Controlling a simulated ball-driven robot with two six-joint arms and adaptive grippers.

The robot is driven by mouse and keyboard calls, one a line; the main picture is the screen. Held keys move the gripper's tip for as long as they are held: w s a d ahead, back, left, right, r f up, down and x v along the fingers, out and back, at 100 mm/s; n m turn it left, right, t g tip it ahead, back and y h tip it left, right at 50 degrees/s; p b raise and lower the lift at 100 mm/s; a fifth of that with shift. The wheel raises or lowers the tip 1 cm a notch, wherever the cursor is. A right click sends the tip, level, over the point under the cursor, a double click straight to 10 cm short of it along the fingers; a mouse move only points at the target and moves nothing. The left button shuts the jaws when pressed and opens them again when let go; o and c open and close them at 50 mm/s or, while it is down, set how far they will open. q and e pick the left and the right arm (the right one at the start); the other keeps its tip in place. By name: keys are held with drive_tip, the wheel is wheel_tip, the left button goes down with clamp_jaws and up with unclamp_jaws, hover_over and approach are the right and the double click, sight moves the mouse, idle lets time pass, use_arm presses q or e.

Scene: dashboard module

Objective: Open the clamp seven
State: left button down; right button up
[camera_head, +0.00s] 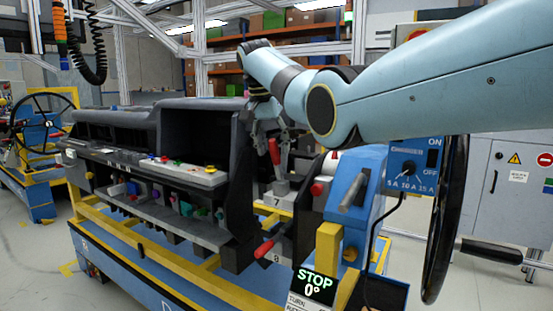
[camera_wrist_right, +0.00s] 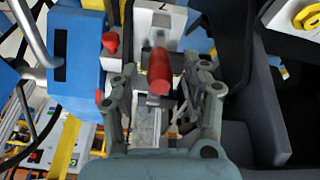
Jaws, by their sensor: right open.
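Clamp seven has a red handle (camera_head: 273,151) that stands up above a light block marked 7 (camera_head: 278,202), near the right end of the dashboard module (camera_head: 150,200). In the right wrist view the red handle (camera_wrist_right: 159,72) points toward the camera, with the 7 block (camera_wrist_right: 160,20) behind it. My right gripper (camera_head: 272,132) is open, its fingers (camera_wrist_right: 161,88) on either side of the handle. I cannot tell whether a finger touches it. My left gripper is not in view.
A second red clamp handle (camera_head: 264,249) sits lower, by a block marked 8 or 0. A blue control box (camera_head: 410,168), a black wheel (camera_head: 445,220) and a STOP display (camera_head: 315,284) stand to the right. A yellow and blue frame carries the module.

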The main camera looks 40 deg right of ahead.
drive_tip(key=v, duration=0.6)
drive_tip(key=shift+r, duration=0.35)
drive_tip(key=shift+a, duration=0.1)
